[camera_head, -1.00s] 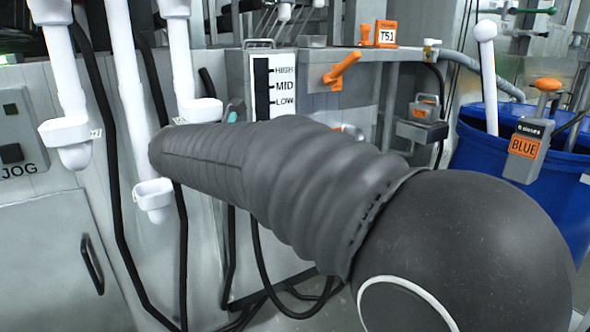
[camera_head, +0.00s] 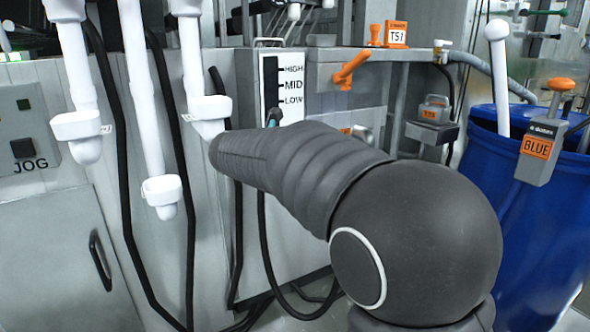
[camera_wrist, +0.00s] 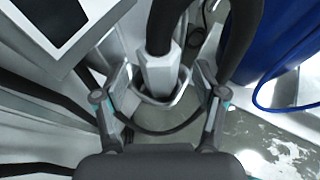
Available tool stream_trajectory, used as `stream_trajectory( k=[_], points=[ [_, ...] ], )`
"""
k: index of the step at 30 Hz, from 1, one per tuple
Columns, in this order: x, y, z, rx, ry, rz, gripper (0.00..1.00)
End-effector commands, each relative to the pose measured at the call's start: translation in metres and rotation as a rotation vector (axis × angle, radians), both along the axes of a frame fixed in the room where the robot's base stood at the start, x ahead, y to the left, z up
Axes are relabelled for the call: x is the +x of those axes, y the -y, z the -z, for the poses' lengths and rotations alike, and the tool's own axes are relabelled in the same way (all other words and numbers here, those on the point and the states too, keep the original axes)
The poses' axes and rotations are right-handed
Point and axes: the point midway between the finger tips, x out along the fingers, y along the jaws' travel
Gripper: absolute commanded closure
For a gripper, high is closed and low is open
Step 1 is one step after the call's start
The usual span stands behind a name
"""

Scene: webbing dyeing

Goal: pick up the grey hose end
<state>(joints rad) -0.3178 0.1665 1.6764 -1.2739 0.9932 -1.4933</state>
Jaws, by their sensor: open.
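In the wrist view, a light grey, faceted end piece (camera_wrist: 161,75) sits on a thick dark hose (camera_wrist: 167,22). I take it to be the grey hose end. It lies between the two fingers of my gripper (camera_wrist: 162,72), which are spread apart with a gap on each side of it. I see no finger touching it. A pale loop or rim curves around its lower part; I cannot tell if it is a holder. In the head view, my arm hides the hose end, and only a small teal and grey bit of my gripper (camera_head: 273,117) shows above the arm.
The blue drum (camera_head: 540,215) stands at the right, also in the wrist view (camera_wrist: 287,50). A HIGH/MID/LOW panel (camera_head: 281,88) and orange handle (camera_head: 350,70) are behind my arm. White tubes (camera_head: 145,75) and black cables (camera_head: 120,180) hang at the left.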

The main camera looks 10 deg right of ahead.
Motion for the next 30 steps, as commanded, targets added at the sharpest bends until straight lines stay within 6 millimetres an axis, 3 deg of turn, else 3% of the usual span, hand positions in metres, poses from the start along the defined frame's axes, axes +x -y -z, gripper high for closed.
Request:
stream_trajectory(
  k=[6, 14, 23, 30],
  points=[
    [0.02, 0.019, 0.013, -0.001, -0.001, 0.003, 0.29],
    [0.024, 0.021, 0.014, -0.001, 0.001, 0.0, 0.29],
    [0.023, 0.022, 0.014, 0.0, 0.0, 0.001, 1.0],
    [0.023, 0.022, 0.013, 0.0, 0.001, 0.001, 1.0]
  ],
)
